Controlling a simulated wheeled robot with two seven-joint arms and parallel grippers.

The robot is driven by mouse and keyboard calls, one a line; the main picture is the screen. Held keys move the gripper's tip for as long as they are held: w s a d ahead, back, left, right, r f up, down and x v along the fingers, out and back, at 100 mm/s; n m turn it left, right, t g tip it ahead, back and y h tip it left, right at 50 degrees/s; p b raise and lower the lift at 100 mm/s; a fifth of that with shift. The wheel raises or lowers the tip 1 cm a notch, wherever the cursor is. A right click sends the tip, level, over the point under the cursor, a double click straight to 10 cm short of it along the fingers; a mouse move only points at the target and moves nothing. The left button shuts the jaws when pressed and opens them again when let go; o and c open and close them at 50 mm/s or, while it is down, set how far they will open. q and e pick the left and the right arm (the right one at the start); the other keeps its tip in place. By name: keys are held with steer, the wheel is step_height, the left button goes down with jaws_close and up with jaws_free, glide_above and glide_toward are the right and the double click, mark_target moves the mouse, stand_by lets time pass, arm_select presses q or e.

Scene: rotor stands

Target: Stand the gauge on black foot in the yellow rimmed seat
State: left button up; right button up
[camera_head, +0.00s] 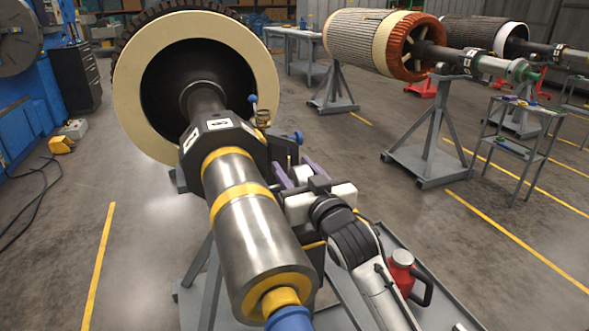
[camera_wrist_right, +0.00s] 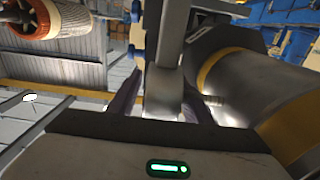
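My right gripper (camera_head: 290,162) reaches in from the lower right beside the near rotor's black bearing block. Its purple fingers are apart, with a pale piece between them. In the right wrist view the fingers (camera_wrist_right: 159,75) flank a light grey rounded piece (camera_wrist_right: 163,95) below a darker grey upright. I cannot tell whether they grip it, or whether it is part of the gauge. A small yellow ring (camera_head: 263,118) on the bearing block may be the yellow rimmed seat. I cannot make out a gauge face or black foot. My left gripper is not in view.
The near rotor's steel shaft (camera_head: 250,225) and black bearing block (camera_head: 218,138) crowd the gripper's left. Blue knobs (camera_head: 298,137) stick up beside it. Open floor lies beyond.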

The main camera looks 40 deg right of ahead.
steer(key=shift+r, duration=0.1)
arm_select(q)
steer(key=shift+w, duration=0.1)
arm_select(e)
steer(key=v, duration=1.2)
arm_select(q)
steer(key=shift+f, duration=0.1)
arm_select(e)
steer(key=shift+d, duration=0.1)
stand_by(0.6)
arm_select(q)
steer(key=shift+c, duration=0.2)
arm_select(e)
steer(key=shift+c, duration=0.3)
